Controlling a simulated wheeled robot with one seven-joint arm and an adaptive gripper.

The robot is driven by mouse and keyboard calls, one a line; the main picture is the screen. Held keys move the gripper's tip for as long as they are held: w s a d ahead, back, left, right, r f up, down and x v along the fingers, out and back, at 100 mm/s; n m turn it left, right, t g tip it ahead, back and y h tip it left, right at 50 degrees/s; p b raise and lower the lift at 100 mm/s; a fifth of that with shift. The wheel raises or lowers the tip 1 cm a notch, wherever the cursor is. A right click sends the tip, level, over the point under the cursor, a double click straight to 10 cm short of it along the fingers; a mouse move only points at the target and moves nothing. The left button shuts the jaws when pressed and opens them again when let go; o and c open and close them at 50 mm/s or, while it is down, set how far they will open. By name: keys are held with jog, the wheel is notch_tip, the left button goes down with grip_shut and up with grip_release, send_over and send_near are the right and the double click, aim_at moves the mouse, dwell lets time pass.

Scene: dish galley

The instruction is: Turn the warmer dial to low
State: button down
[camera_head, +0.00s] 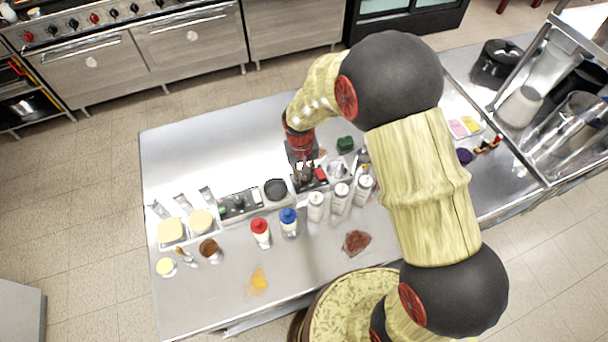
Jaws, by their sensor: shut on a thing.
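My gripper (304,176) points down at the back middle of the steel counter, below the red and dark wrist. Its fingers are shut at a small dark unit (321,184), which looks like the warmer. The fingers cover most of the near part of this unit. What they grip is most likely the warmer dial, but it is hidden between them. I cannot read the dial's setting or markings from here.
The steel counter (185,130) is clear at back left. Left of my gripper are a round black pot (276,189) and a grey tray (240,204). In front stand a red-capped bottle (260,230), a blue-capped bottle (289,222) and several white bottles (316,206). A green block (345,143) lies right.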

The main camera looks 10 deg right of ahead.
aim_at(302, 177)
jog(key=shift+m, duration=0.4)
jog(key=c, duration=1.6)
grip_release()
jog(key=r, duration=1.2)
jog(key=shift+a, duration=0.3)
